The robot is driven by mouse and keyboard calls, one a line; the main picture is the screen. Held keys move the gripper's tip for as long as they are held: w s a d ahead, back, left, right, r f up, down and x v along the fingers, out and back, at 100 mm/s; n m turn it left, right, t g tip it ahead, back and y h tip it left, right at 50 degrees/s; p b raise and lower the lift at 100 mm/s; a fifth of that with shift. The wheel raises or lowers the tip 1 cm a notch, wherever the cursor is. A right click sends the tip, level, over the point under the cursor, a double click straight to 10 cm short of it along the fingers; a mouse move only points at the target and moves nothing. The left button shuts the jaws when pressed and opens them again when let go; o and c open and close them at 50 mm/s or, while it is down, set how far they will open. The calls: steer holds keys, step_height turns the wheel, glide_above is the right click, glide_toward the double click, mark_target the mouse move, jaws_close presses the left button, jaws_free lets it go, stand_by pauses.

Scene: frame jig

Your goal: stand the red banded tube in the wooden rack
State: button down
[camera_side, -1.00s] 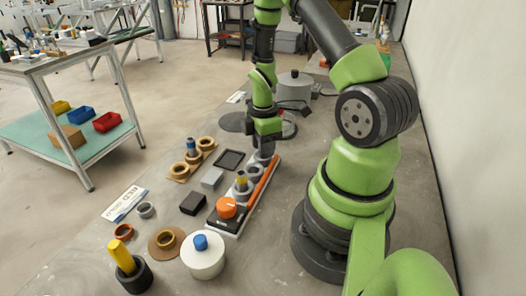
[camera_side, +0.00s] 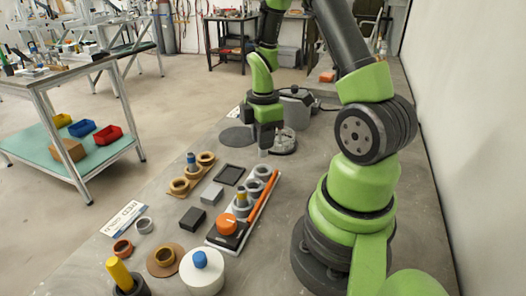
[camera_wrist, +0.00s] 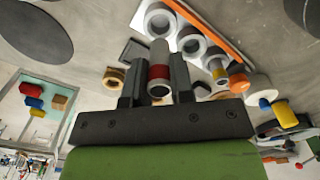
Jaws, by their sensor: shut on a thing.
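The red banded tube (camera_wrist: 159,70) is grey with a red band near its lower end in the wrist view. My gripper (camera_wrist: 157,88) is shut on it, with a dark finger on each side. In the side view my gripper (camera_side: 265,146) holds the tube, of which only a short grey end shows, above the bench beyond the grey-ringed holder. The wooden rack (camera_side: 180,187) lies to the left and nearer the camera, with tan rings; a blue-topped tube (camera_side: 192,162) stands in it. My gripper is apart from the rack.
A pale holder with grey rings (camera_side: 255,186) has a yellow-topped tube (camera_side: 242,199) and an orange bar (camera_side: 262,194) alongside. A black tray (camera_side: 230,175), grey block (camera_side: 212,194) and black block (camera_side: 192,216) lie between holder and rack. A grey canister (camera_side: 297,108) stands behind.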

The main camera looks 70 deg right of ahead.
steer(key=shift+r, duration=3.25)
steer(key=shift+w, duration=0.1)
steer(key=shift+w+d+f, duration=0.15)
steer(key=shift+w+f, duration=1.7)
steer(key=shift+w, duration=1.05)
steer(key=shift+w+d+f, duration=0.2)
steer(key=shift+w+f, duration=1.65)
steer(key=shift+w, duration=1)
steer(key=shift+w+d+f, duration=0.15)
steer(key=shift+w+f, duration=1.7)
steer(key=shift+w, duration=1.05)
steer(key=shift+f, duration=0.2)
steer(key=shift+f, duration=1)
